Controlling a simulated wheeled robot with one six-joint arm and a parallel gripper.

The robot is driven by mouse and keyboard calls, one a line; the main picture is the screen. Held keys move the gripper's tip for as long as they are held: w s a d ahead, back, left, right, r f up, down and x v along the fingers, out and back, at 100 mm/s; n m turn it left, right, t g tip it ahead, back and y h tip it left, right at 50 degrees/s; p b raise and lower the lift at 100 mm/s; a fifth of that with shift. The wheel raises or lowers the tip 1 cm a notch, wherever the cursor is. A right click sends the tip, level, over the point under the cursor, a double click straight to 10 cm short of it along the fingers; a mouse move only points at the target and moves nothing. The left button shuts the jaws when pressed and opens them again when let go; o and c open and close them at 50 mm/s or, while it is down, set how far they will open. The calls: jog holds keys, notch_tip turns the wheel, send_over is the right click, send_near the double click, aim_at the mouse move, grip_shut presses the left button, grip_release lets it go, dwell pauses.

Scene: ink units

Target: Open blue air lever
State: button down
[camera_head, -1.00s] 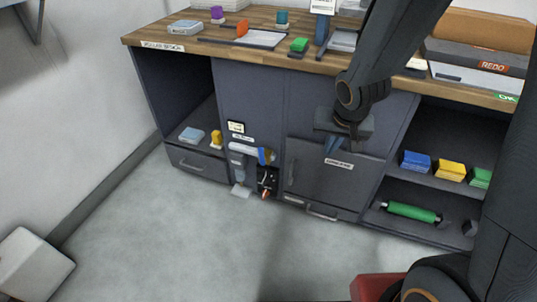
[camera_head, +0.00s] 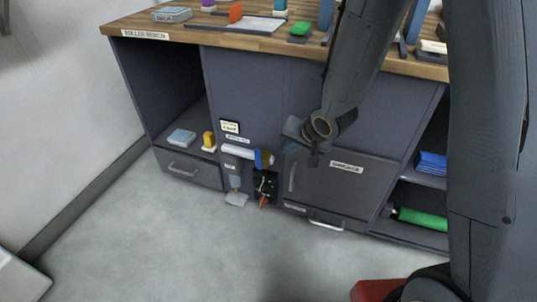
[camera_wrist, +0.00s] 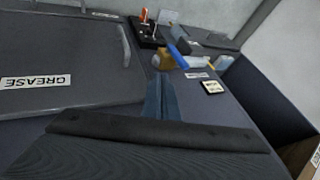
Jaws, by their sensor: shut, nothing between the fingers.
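The blue air lever (camera_head: 264,158) is on the front of the cabinet, at the right end of a pale horizontal pipe. In the wrist view the blue lever (camera_wrist: 179,36) stands beside a brass-coloured fitting (camera_wrist: 163,60). My gripper (camera_head: 290,130) is up and to the right of the lever in the head view, apart from it. In the wrist view its fingers (camera_wrist: 160,82) are together and empty, pointing towards the fitting and lever with a gap between. The exact depth of the gap is hard to tell.
A grey door labelled GREASE (camera_head: 342,181) with a handle is right of the lever. A black panel with an orange-tipped part (camera_head: 264,190) sits below it. A filter bowl (camera_head: 235,178) hangs left. The wooden bench top (camera_head: 180,35) overhangs above; the floor in front is clear.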

jog(key=b, duration=0.4)
send_near(259, 159)
jog(key=w+d+f, duration=0.2)
jog(key=d+f, duration=0.2)
jog(key=a, duration=0.1)
jog(key=w+a, duration=0.1)
jog(key=a, duration=0.2)
jog(key=shift+w+a+f+b, duration=0.15)
jog(key=shift+w+f+b, duration=0.1)
jog(key=shift+w+b, duration=0.15)
jog(key=shift+w+h+p, duration=0.2)
jog(key=shift+h+p, duration=0.1)
